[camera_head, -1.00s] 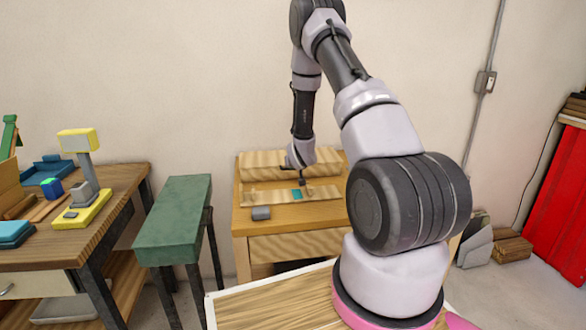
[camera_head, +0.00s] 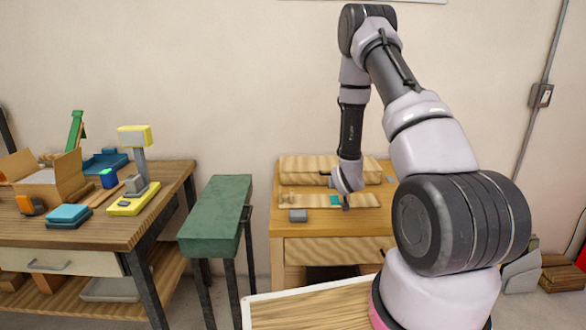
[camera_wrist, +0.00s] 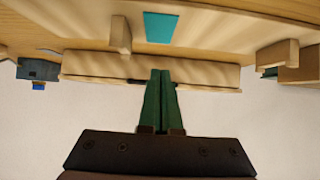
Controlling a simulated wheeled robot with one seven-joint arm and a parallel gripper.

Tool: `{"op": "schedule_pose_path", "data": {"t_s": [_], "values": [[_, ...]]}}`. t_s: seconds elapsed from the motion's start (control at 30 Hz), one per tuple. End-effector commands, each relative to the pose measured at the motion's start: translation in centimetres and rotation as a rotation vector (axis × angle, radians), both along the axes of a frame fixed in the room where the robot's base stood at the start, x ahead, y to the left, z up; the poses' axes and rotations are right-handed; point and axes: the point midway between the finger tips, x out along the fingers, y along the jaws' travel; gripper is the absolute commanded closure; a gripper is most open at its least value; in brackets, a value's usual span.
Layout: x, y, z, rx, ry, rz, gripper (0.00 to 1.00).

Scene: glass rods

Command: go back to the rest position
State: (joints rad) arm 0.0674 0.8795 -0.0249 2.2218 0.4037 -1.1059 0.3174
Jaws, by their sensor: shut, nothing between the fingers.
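A long pale wooden block (camera_head: 300,168) stands along the back of the table. I cannot make out any glass rods.
A small grey block (camera_head: 298,215) lies at the table's front left. A green-topped bench (camera_head: 215,215) stands to the left. Farther left, a workbench (camera_head: 100,228) carries a yellow stand (camera_head: 134,200), an open box and several small items. The wall is behind.

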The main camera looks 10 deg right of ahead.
Motion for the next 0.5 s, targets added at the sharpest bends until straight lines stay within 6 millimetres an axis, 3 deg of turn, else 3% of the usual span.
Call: {"op": "schedule_pose_path", "data": {"t_s": [0.17,0.37,0.5], "values": [[0.5,0.2,3.2,0.021,0.001,-0.014,1.00],[-0.1,1.2,11.8,0.096,0.034,-0.045,1.00],[-2.1,2.2,17.9,0.153,0.068,-0.057,1.00]]}}
